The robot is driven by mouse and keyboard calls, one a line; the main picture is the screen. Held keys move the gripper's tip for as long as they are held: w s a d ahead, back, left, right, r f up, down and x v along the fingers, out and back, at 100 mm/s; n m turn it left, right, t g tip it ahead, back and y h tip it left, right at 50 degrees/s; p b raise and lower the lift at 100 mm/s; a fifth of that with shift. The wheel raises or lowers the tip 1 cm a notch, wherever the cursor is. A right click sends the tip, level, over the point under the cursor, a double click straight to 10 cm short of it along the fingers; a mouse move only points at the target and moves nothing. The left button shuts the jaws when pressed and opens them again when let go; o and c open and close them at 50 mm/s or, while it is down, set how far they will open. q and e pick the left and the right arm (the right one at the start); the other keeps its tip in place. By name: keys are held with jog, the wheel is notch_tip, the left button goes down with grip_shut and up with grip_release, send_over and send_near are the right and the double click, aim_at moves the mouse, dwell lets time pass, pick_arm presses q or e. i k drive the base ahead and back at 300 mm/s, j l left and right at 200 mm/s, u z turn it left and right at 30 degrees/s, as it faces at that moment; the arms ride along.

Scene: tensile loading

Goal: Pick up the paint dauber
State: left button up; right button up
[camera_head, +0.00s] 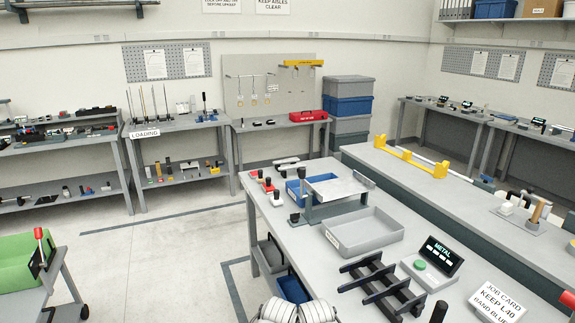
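Several small knob-topped pieces stand along the left edge of the near grey table (330,273). They include a red one (268,186), a white one (277,199) and a dark one (294,218). They look like paint daubers, but they are too small to tell for certain, and I cannot tell which is the task's dauber. All appear upright and unheld. Neither of my grippers can be made out. White rounded parts at the bottom edge look like my own arm links.
A blue bin (297,192), a grey tray (369,240), a dark slotted rack (380,286), a box with a green button (420,264) and a METAL display (441,256) occupy the table. A job card (497,300) mentions band blue. Open floor lies to the left.

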aim_at(260, 181)
jog(key=i+l+u, duration=0.2)
jog(key=i, duration=0.25)
jog(key=i+u, duration=0.15)
jog(key=i, duration=0.25)
